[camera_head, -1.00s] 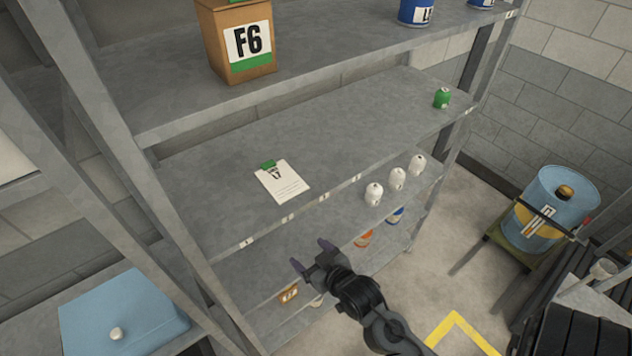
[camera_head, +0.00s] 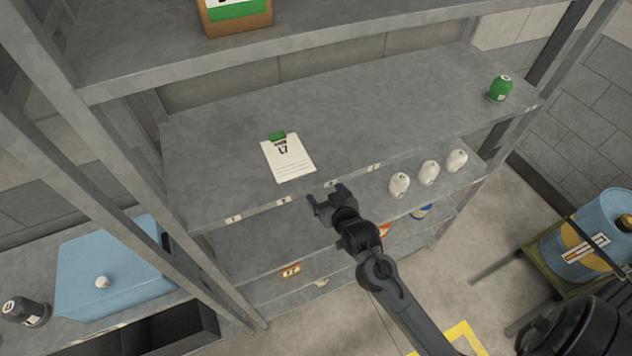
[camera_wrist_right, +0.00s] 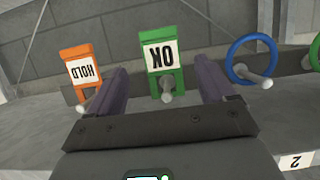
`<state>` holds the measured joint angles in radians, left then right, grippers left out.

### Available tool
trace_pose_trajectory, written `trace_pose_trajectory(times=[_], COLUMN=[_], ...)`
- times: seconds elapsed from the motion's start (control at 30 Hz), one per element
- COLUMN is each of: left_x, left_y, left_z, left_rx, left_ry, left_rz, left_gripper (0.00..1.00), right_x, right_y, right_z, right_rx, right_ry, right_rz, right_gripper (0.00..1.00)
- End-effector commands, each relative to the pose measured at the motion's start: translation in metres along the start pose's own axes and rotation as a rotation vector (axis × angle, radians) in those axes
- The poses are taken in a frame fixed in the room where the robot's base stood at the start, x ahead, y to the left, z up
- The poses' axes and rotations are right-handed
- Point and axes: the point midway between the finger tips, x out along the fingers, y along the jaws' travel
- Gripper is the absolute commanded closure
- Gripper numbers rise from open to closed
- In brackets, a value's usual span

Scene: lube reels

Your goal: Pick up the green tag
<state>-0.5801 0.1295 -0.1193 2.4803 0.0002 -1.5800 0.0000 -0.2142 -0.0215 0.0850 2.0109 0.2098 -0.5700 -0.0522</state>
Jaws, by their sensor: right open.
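The green tag (camera_wrist_right: 161,62) carries a white label reading OK, upside down in the right wrist view. It is at a pale peg (camera_wrist_right: 167,92) near its lower end in that view. My right gripper (camera_wrist_right: 161,68) is open, with the tag showing between its two fingers; I cannot tell whether the fingertips reach beside it. In the head view my right gripper (camera_head: 327,194) is at the front edge of the middle shelf, and the green tag is hidden there. My left gripper is not in view.
An orange HOLD tag (camera_wrist_right: 83,71) is left of the green one, and a blue ring (camera_wrist_right: 231,59) hangs to the right. White bottles (camera_head: 399,185) stand below.

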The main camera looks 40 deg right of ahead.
Motion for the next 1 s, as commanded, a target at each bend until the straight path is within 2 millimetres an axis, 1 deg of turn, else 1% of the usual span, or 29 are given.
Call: trace_pose_trajectory(times=[0.27, 0.43, 0.6, 0.73, 0.93, 1.0], left_x=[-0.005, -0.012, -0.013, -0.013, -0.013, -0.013], left_y=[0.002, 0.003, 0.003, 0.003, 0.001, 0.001], left_z=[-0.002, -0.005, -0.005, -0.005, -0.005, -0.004], left_rx=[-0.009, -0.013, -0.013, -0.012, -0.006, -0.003], left_ry=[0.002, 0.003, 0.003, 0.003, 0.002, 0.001], left_rz=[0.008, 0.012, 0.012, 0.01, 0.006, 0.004], left_gripper=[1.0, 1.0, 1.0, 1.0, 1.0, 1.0], right_x=[0.016, 0.037, 0.055, 0.059, 0.059, 0.059], right_y=[-0.001, -0.003, -0.003, -0.003, -0.003, -0.003], right_z=[-0.003, -0.006, -0.003, -0.003, -0.003, -0.003], right_rx=[-0.001, -0.001, -0.001, 0.0, 0.0, 0.0], right_ry=[0.001, 0.001, -0.001, 0.001, 0.001, 0.0], right_rz=[0.0, -0.001, 0.0, -0.001, -0.001, -0.001], right_gripper=[0.17, 0.17, 0.17, 0.17, 0.17, 0.28])
